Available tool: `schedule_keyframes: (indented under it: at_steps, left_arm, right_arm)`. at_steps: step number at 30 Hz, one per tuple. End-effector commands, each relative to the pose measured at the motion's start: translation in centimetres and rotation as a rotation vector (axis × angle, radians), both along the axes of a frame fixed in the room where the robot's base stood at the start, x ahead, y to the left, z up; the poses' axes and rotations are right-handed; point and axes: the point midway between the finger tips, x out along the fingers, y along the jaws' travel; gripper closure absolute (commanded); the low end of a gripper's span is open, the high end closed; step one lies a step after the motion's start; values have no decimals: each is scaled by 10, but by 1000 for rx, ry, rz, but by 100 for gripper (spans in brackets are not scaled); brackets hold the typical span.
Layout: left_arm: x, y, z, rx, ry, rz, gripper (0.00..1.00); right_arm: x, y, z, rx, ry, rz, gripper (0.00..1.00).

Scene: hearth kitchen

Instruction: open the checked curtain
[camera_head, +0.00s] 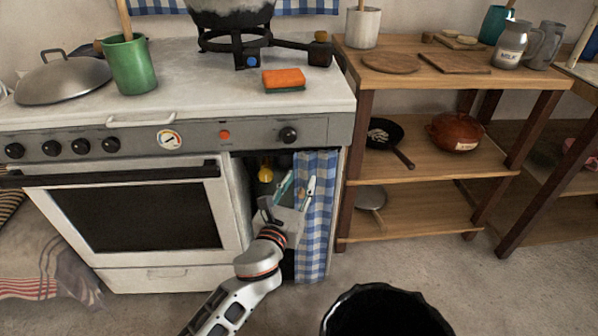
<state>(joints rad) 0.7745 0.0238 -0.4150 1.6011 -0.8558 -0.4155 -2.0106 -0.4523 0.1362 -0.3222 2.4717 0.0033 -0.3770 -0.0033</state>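The blue-and-white checked curtain (318,225) hangs bunched at the right side of the opening beside the oven. Left of it the opening is bare and dark, and a yellow item (265,172) shows inside. My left gripper (299,183) is at the upper left part of the curtain, in front of its left edge. Its two fingers point up and away and stand apart, so it looks open. I cannot tell whether cloth lies between the fingers. The gripper hides part of the curtain and the opening. My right gripper is not in view.
The white stove (140,225) stands left of the opening, with a green cup (130,65) and a sponge (284,79) on top. A wooden shelf (430,185) with pans stands close on the right. A black round container (385,312) is on the floor in front.

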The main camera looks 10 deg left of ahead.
Motion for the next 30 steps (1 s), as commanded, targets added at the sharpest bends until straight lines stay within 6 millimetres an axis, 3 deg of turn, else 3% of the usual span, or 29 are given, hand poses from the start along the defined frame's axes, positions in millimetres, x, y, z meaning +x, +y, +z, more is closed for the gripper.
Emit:
schedule_keyframes:
  at_steps: [4,10,26,30]
  left_arm:
    - [0,0,23,2,-4,-3,67]
    - [0,-1,38,0,-2,-2,67]
    - [-1,-1,39,-4,1,-1,67]
    - [-16,-1,26,-103,38,-8,67]
  right_arm:
    - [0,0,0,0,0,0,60]
    - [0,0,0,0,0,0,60]
    - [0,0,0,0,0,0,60]
    - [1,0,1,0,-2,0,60]
